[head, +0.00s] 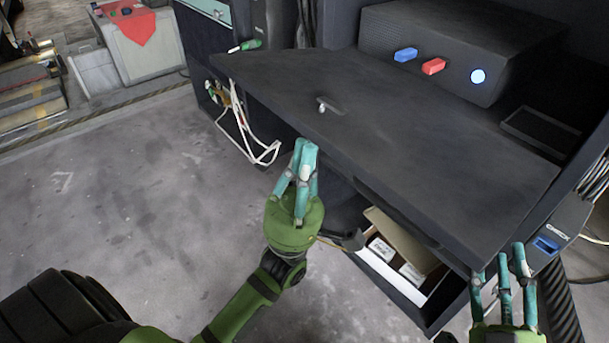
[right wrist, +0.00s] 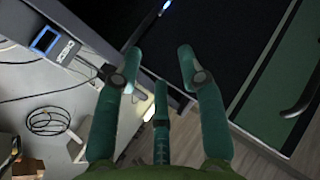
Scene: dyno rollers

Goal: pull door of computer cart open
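The dark computer cart fills the right half of the head view. Its wide flat black panel (head: 430,135) sticks out toward me and carries a small metal latch or handle (head: 322,105) near its left front edge. I cannot tell whether this panel is the door or a fixed top. My left gripper (head: 303,145) is just in front of the panel's front edge, its fingertips close together with nothing seen between them. Whether it touches the edge is unclear. My right gripper (head: 503,258) is by the panel's right front corner; in the right wrist view (right wrist: 160,60) its fingers are spread and empty.
White cables (head: 245,135) hang at the left. An open lower compartment holds white boxes (head: 380,250). The grey floor (head: 120,190) at left is clear.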

